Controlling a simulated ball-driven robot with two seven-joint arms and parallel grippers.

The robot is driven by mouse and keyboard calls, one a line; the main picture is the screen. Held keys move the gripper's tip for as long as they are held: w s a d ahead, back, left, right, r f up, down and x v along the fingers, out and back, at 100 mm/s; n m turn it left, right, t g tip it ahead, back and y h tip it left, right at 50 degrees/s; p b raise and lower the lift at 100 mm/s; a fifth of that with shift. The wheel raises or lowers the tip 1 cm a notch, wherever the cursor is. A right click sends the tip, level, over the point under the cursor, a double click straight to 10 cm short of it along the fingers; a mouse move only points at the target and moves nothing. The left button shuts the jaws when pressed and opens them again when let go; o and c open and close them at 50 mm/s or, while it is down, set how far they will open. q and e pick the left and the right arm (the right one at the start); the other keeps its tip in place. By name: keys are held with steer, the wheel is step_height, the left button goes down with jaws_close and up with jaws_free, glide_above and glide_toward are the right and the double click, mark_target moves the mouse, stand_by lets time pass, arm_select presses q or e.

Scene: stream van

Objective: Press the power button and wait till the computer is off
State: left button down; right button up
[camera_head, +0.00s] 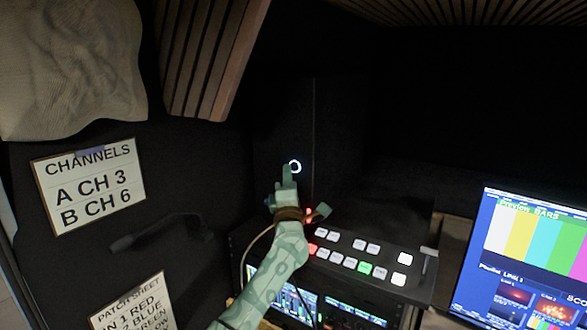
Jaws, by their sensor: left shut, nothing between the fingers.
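The computer (338,120) is a dark tower at the back, hard to tell from the dark wall. Its power button is a round ring (295,166) glowing white on its front. My left gripper (288,172) comes up from below, its fingers shut with nothing between them. Its fingertips lie just below and left of the ring in the picture and overlap its edge. I cannot tell whether they touch the button. My right gripper is not in view.
A switcher panel (335,237) with lit buttons sits below, with small screens under it. A monitor (530,260) showing colour bars stands at the right. A "CHANNELS" sign (92,184) and a patch sheet (135,305) hang at the left. A cable loops by my left wrist.

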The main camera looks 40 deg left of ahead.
arm_select(q)
steer(key=shift+w, duration=0.15)
steer(key=shift+w, duration=0.25)
steer(key=shift+w+b, duration=0.35)
steer(key=shift+b, duration=0.05)
stand_by(0.5)
stand_by(0.4)
steer(key=shift+s+p, duration=0.85)
